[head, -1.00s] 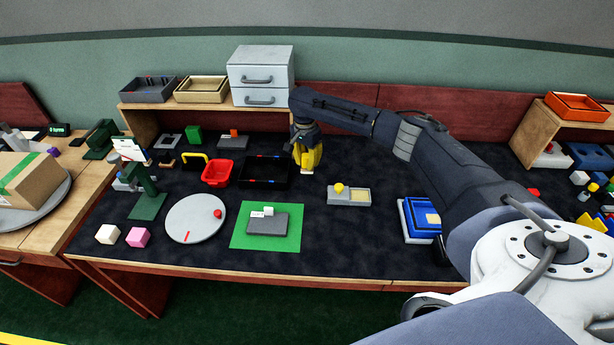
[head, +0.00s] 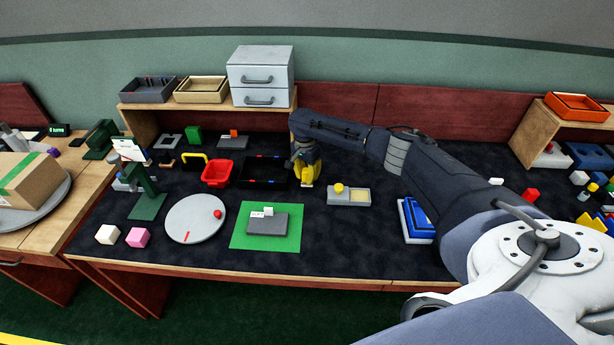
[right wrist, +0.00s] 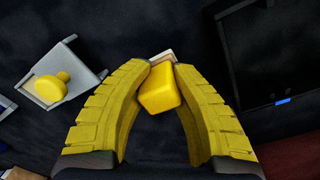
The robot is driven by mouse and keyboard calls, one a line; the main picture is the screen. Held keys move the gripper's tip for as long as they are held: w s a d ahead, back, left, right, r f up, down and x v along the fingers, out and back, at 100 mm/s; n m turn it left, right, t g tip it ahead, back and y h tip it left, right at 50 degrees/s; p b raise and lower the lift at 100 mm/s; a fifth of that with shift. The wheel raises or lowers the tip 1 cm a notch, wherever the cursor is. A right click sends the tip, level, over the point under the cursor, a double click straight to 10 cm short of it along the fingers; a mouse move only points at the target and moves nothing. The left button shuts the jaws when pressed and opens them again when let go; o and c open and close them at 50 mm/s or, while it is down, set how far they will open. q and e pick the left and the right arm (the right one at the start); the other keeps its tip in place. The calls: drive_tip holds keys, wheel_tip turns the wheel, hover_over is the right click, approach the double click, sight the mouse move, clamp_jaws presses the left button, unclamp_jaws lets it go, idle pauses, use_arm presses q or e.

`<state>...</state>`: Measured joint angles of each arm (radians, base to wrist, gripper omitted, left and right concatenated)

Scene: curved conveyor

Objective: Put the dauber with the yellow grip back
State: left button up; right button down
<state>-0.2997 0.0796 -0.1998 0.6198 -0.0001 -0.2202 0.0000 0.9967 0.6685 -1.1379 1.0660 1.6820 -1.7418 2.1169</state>
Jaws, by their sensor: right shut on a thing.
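My right gripper (head: 308,181) has yellow fingers and points down at the dark mat, between the black tray and the grey holder. In the right wrist view its fingertips (right wrist: 163,75) are shut on the dauber's yellow block-shaped grip (right wrist: 160,90). A pale bit of the dauber's base shows just past the grip. In the head view the fingers mostly hide the dauber, and I cannot tell whether it touches the mat. The grey holder (head: 363,197) has a round yellow knob (head: 339,188) and a beige part. My left gripper is not in view.
The black tray (head: 252,184) and red bin (head: 216,174) lie left of the gripper. A green mat (head: 240,239) with a grey block is in front. Blue trays (head: 408,236) stand to the right, near my arm. Drawers (head: 260,66) stand on the shelf behind.

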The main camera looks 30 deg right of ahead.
sight(306, 170)
drive_tip(key=shift+f, duration=0.1)
drive_tip(key=c, duration=1.2)
unclamp_jaws()
drive_tip(key=shift+c, duration=0.2)
drive_tip(key=r, duration=1.2)
drive_tip(key=shift+w+a+r, duration=0.1)
drive_tip(key=shift+w+a, duration=0.05)
drive_tip(key=shift+w, duration=0.1)
